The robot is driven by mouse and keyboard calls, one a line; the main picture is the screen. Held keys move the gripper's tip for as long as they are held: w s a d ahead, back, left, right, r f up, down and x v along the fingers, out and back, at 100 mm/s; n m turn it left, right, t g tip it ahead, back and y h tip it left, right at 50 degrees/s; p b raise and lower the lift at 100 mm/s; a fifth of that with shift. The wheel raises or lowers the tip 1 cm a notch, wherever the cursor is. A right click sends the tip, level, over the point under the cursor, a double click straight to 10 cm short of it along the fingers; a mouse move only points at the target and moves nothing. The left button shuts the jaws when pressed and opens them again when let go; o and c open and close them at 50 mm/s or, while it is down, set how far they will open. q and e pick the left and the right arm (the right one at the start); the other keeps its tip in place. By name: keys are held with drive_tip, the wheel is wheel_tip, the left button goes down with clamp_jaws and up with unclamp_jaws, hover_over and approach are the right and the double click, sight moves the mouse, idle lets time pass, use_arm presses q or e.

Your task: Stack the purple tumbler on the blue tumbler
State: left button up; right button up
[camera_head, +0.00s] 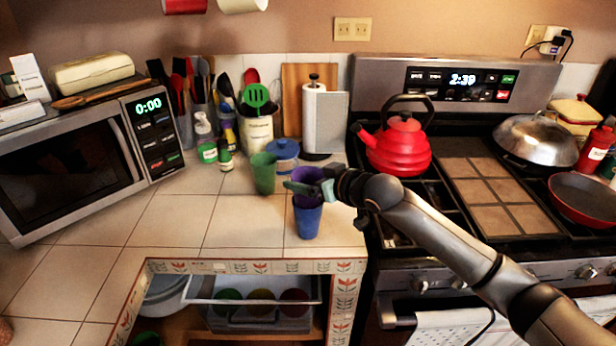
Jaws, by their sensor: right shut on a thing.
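The blue tumbler (308,222) stands upright on the tiled counter near its front right corner. The purple tumbler (307,174) is directly above it, upright, its lower part at the blue tumbler's mouth. Whether it rests inside the blue one or hangs just above it cannot be told. My right gripper (308,187) reaches in from the right and is shut on the purple tumbler, covering part of it. My left gripper is not in view.
A green tumbler (263,173) stands just behind and left, near a blue-lidded jar (285,157). A red kettle (402,146) sits on the stove to the right. An open drawer (255,290) is below the counter edge. The counter at left (170,220) is clear.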

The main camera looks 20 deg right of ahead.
drive_tip(key=shift+f, duration=0.5)
drive_tip(key=o, duration=1.5)
drive_tip(key=shift+r, duration=0.6)
drive_tip(key=v, duration=1.2)
wheel_tip(320, 180, down, 13)
drive_tip(key=s+a, duration=0.3)
drive_tip(key=s+f+g+h, duration=0.1)
drive_tip(key=s+f, duration=0.6)
drive_tip(key=s+a+f+m+g, duration=0.1)
drive_tip(key=s+f, duration=0.6)
drive_tip(key=f, duration=0.1)
drive_tip(key=s+a+f+m+g+h, duration=0.1)
drive_tip(key=s+f, duration=0.6)
drive_tip(key=f, duration=0.1)
drive_tip(key=shift+s+a+h+b, duration=0.1)
drive_tip(key=shift+a+h+b, duration=0.1)
drive_tip(key=shift+h+b, duration=0.15)
